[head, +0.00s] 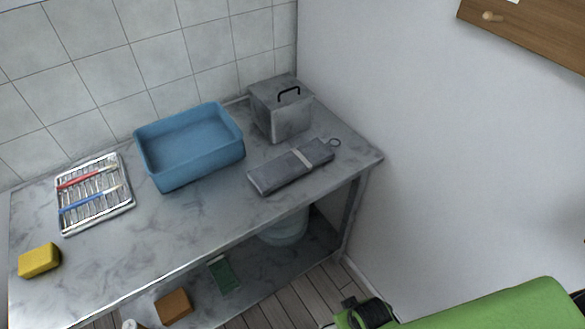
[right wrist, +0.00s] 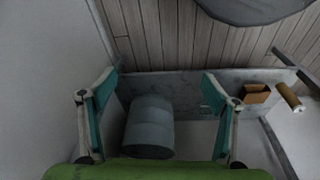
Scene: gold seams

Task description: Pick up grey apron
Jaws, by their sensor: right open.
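The grey apron (head: 290,170) lies folded into a long bundle on the marble-patterned table (head: 225,215), near its right end. A pale band crosses it and a loop sticks out at its far end. My right arm shows green at the lower right of the head view, apart from the apron. My right gripper (right wrist: 159,80) is open and empty in the right wrist view, where the apron does not show. My left gripper is not in view.
A grey box with a black handle (head: 281,110) stands behind the apron, and a blue tub (head: 190,150) to its left. A rack with brushes (head: 95,195) and a yellow block (head: 40,260) are farther left. A bucket (right wrist: 150,125) and brown block (right wrist: 255,94) are on the lower shelf. A wall is at right.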

